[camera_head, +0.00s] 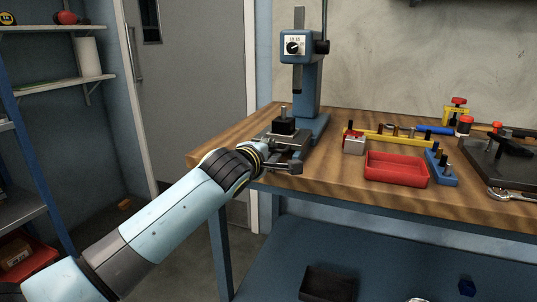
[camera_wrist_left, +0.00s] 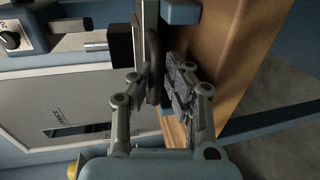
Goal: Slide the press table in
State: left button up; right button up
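The blue press (camera_head: 306,85) stands at the left end of the wooden bench, with its ram above the press table (camera_head: 292,137). The press table is a grey metal plate low at the press's front. A black block (camera_head: 284,126) with an upright pin sits on it. My left gripper (camera_head: 281,158) is at the table's near side, over the bench's left edge. In the left wrist view its fingers (camera_wrist_left: 155,92) are apart, with a dark rounded handle (camera_wrist_left: 153,62) between them. Whether either finger touches the handle is unclear. My right gripper is not in view.
A red tray (camera_head: 396,181), a yellow rail (camera_head: 392,136) and a blue holder (camera_head: 441,167) lie to the right on the bench. A dark fixture (camera_head: 487,176) is at the far right. A grey door (camera_head: 190,80) stands behind my arm.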

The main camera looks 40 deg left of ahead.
pick_arm(q)
jog(key=shift+o, duration=0.4)
jog(key=shift+s+r, duration=0.1)
jog(key=v, duration=1.2)
jog(key=shift+d, duration=0.1)
